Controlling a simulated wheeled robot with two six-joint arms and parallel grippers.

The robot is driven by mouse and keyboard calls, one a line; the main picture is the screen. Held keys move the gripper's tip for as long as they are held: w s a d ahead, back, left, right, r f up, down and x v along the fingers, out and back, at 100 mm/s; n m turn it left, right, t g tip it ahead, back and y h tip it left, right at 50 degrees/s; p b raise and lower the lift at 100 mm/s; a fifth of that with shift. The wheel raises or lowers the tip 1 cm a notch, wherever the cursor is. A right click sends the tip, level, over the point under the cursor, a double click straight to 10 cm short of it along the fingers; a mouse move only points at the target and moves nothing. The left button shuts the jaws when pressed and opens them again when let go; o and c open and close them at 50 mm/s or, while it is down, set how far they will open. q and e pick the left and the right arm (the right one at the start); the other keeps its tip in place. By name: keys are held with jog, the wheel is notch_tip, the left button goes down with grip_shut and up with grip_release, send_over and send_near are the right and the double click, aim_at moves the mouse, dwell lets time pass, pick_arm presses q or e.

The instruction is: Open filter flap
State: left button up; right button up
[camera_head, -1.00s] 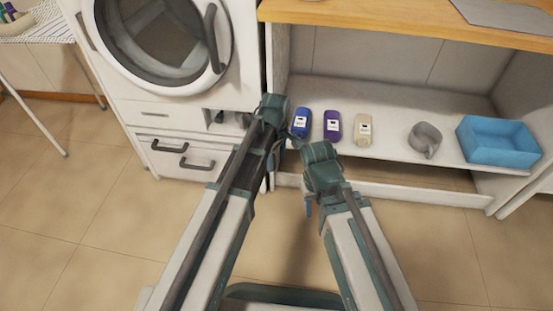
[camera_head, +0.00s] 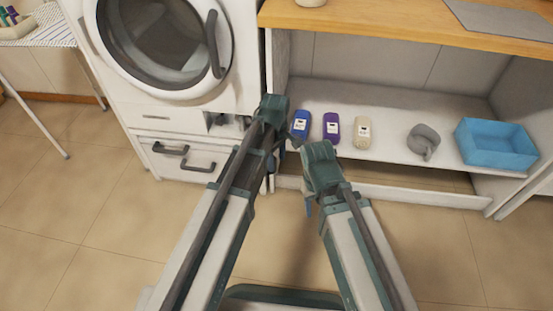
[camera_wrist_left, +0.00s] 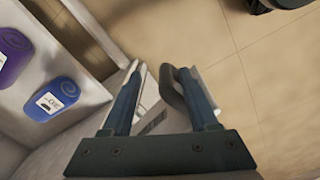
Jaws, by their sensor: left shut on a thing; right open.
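The white washing machine (camera_head: 205,95) stands at the left, with a small dark opening (camera_head: 226,122) at its lower right. My left gripper shows in the left wrist view (camera_wrist_left: 163,78), shut on a dark curved handle (camera_wrist_left: 173,86) beside a narrow white panel, which seems to be the filter flap (camera_wrist_left: 150,90). In the head view my left arm hides this handle and most of the flap, so how far it stands open I cannot tell. My right gripper (camera_head: 308,208) is open and empty, hanging low in front of the shelf.
Blue (camera_head: 300,124), purple (camera_head: 331,127) and beige (camera_head: 362,132) bottles stand on the cabinet's low shelf, with a grey cup (camera_head: 423,141) and a blue bin (camera_head: 497,145) further right. Two dark handles (camera_head: 171,149) mark the machine's lower front. The floor (camera_head: 110,220) in front is clear.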

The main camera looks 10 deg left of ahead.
pick_arm(q)
notch_tip(320, 180, up, 12)
jog(key=p, duration=1.1)
jog(key=shift+r, duration=0.15)
jog(key=shift+s+a, duration=0.1)
jog(key=s+d+m+y, duration=0.1)
jog(key=s+d+m, duration=0.1)
jog(key=s+m, duration=1.4)
notch_tip(320, 180, up, 27)
jog(key=p, duration=2.7)
jog(key=shift+s+a+p, duration=0.2)
jog(key=shift+s+p, duration=0.1)
